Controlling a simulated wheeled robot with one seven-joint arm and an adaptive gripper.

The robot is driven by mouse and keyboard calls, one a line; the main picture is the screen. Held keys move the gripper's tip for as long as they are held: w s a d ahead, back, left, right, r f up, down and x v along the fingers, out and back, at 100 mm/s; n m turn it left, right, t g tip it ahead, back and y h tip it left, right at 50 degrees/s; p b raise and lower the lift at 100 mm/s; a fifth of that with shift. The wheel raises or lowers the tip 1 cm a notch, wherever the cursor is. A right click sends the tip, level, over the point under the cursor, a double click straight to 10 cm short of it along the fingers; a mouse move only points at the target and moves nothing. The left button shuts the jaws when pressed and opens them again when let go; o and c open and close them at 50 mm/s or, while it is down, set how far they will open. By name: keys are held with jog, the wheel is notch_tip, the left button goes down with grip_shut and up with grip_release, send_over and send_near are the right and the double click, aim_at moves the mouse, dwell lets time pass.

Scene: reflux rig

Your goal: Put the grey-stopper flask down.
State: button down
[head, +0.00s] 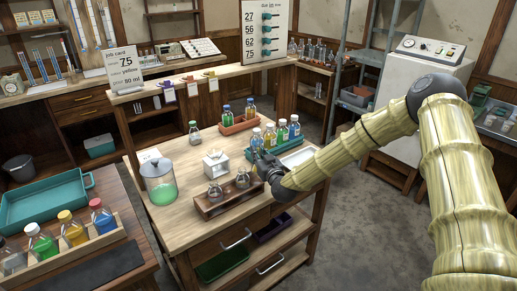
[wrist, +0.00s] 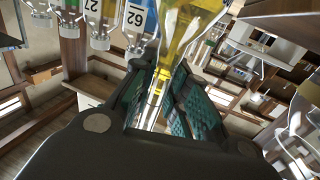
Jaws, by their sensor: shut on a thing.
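My gripper (head: 266,164) is over the right part of the middle wooden table, just in front of the teal bottle rack. In the wrist view, its green-padded fingers (wrist: 172,100) are closed around the narrow part of a clear glass flask with yellow contents (wrist: 185,32). The flask's wider part extends toward the top of that view. Its stopper colour cannot be made out, and in the head view my gripper mostly hides it. I cannot tell whether its base touches anything.
The teal rack (head: 304,145) holds several bottles close behind my gripper. A wooden holder with small glass flasks (head: 228,201) stands to the left. A white box (head: 216,164) and a jar of green liquid (head: 160,185) are farther left. Bare tabletop lies around the jar.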

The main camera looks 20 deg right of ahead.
jog(key=shift+f, duration=0.85)
jog(key=shift+f, duration=0.15)
jog(key=c, duration=1.4)
grip_release()
